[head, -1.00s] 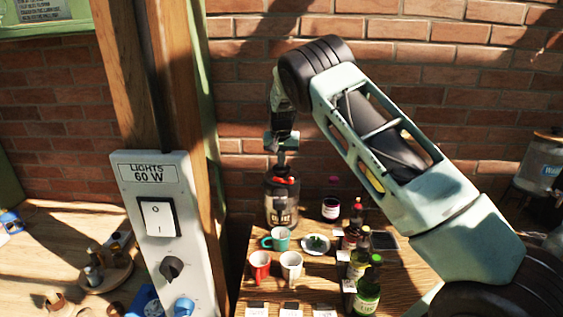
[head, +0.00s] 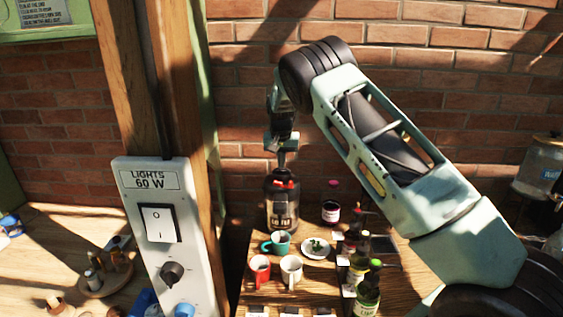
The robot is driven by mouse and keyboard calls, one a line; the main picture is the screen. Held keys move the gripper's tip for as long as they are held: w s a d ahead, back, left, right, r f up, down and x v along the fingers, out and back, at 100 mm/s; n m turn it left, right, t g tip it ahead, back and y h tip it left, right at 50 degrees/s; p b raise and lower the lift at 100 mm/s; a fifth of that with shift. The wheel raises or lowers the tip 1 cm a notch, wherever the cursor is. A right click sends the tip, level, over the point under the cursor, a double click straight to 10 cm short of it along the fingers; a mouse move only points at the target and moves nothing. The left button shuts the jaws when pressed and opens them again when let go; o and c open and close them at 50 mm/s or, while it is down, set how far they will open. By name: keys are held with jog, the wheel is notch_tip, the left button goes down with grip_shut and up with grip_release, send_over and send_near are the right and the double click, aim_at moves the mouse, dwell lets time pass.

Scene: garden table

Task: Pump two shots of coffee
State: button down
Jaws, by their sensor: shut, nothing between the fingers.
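A dark pump dispenser (head: 283,212) with a pale-lettered label and red parts at its top stands upright at the back left of the wooden table. My gripper (head: 282,164) points down directly over its top. The fingers look shut and hold nothing. They overlap the pump head in this view, so I cannot tell whether they touch it. In front of the dispenser stand a teal cup (head: 277,243), a red cup (head: 260,269) and a white cup (head: 291,269).
A white saucer (head: 316,254) with something green on it lies right of the teal cup. A dark jar (head: 331,212) and several bottles, one green (head: 367,297), stand to the right. A wooden post with a light-switch panel (head: 156,180) rises at the left. A brick wall is behind.

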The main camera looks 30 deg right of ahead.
jog(key=shift+f+b, duration=0.75)
jog(key=shift+f, duration=0.55)
dwell(0.5)
jog(key=shift+r, duration=0.15)
jog(key=shift+r+p, duration=0.75)
jog(key=shift+r, duration=0.4)
dwell(0.3)
jog(key=shift+r+p, duration=1.8)
jog(key=shift+r, duration=1.2)
